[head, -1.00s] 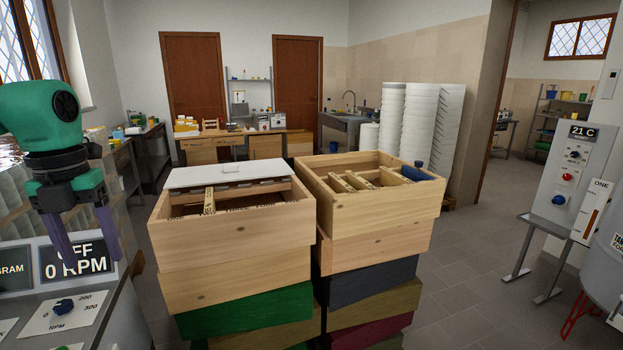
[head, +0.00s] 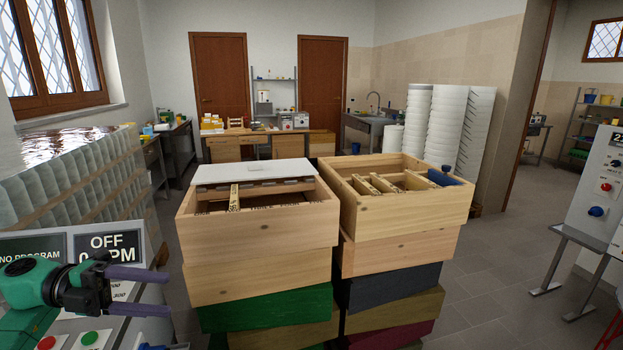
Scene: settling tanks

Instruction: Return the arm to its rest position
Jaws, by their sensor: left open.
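My left gripper (head: 160,290) is at the lower left in the head view. It is green and black with two purple fingers that point right. The fingers are apart with nothing between them. It is in front of a grey control panel (head: 35,247) and hides part of its "OFF 0 RPM" display (head: 108,243). My right gripper is not in view.
Two stacks of wooden boxes stand ahead: a left box (head: 258,240) with a white lid (head: 253,172) and a right open box (head: 402,212) holding frames. Glass jars (head: 75,180) are stacked at left. Free floor (head: 500,260) lies right of the boxes.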

